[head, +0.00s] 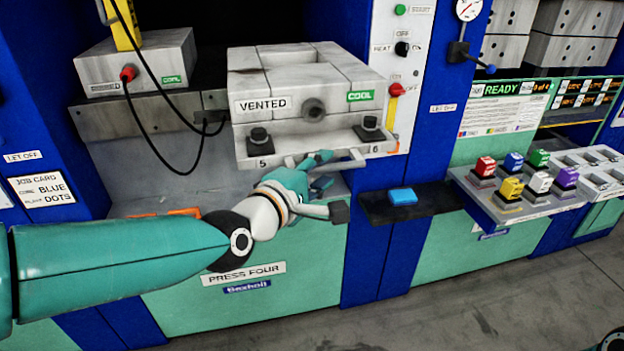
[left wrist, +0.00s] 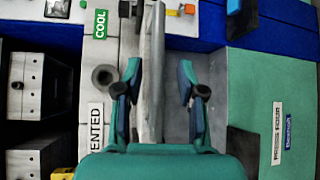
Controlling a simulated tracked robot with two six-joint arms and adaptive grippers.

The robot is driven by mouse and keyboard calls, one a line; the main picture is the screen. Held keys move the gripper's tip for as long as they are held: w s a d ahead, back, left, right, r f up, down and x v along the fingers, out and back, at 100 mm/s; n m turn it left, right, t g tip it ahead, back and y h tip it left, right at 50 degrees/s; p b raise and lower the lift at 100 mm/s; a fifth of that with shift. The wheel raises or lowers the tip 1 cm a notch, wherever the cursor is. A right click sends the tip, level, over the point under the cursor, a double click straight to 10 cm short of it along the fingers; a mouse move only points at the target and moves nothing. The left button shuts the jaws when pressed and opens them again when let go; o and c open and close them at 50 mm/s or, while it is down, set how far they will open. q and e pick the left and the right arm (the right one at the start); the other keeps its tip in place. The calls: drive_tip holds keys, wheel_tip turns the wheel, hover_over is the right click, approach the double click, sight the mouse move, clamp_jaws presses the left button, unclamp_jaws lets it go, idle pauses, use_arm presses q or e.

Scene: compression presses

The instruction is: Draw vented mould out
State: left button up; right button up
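The vented mould (head: 307,85) is a pale grey block with a "VENTED" label and a green "COOL" tag, standing in the bay of press four. A grey bar handle (head: 352,160) runs along its front below the ledge with the marks 5 and 6. In the left wrist view the handle (left wrist: 155,75) runs lengthwise between my fingers, nearer the left one. My left gripper (head: 325,182) is at the handle; its fingers (left wrist: 160,95) stand apart, not closed on the bar. The mould also shows in the left wrist view (left wrist: 100,55). My right gripper is not seen.
A blue block (head: 403,196) lies on a black shelf (head: 440,200) right of the handle. A tray (head: 490,205) of coloured blocks stands farther right. Blue posts (head: 375,225) flank the press; the grey floor is open at lower right.

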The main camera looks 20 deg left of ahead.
use_arm(q)
drive_tip(key=v, duration=1.1)
drive_tip(key=shift+s, duration=0.3)
drive_tip(key=shift+a, duration=0.2)
wheel_tip(320, 180, down, 31)
drive_tip(key=w+g+y, duration=0.2)
drive_tip(key=g, duration=0.6)
drive_tip(key=s+d+f+m+g, duration=0.2)
drive_tip(key=s+f+m+g, duration=0.1)
drive_tip(key=s+f+m, duration=0.4)
drive_tip(key=s+d+f+m+g+h, duration=0.1)
drive_tip(key=s+f+m+g, duration=0.3)
drive_tip(key=f, duration=1)
drive_tip(key=s+d+m, duration=0.1)
drive_tip(key=s+m, duration=0.2)
drive_tip(key=s, duration=0.2)
drive_tip(key=shift+f, duration=0.3)
